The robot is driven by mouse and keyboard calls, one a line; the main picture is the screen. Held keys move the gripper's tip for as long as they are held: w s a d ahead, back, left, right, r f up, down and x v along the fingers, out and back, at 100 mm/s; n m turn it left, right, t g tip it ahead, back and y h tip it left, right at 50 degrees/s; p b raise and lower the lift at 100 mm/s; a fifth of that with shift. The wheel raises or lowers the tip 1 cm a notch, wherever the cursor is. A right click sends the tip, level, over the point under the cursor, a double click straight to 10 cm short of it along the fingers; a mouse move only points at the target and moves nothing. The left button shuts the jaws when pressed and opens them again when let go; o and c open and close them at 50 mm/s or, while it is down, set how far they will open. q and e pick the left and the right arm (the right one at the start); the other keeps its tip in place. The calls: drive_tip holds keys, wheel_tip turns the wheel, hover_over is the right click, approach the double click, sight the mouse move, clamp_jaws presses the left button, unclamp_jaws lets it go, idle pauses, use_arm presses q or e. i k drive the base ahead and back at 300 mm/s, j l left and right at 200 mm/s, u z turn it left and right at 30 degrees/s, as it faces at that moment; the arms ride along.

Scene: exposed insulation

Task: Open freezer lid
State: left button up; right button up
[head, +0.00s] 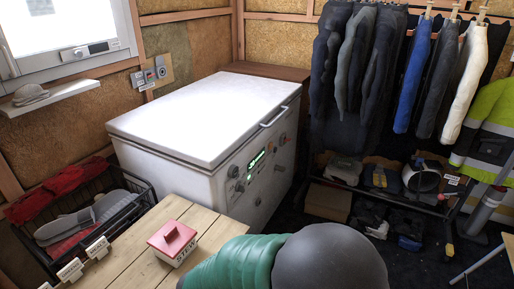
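The white chest freezer (212,160) stands in the middle of the room against the wall. Its white lid (205,115) lies flat and closed on the body. A light bar handle (273,117) is fixed near the lid's front right edge. The front panel has a lit green display and several dark knobs. Neither of my grippers is in view.
A wooden table (165,240) with a red-lidded box (173,243) stands before the freezer. A green ribbed thing (232,264) and a dark grey dome (330,262) fill the bottom middle. A basket (95,215) is at left. A clothes rack (400,80) stands at right.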

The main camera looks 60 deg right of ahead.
sight(201, 123)
drive_tip(key=z, duration=1.9)
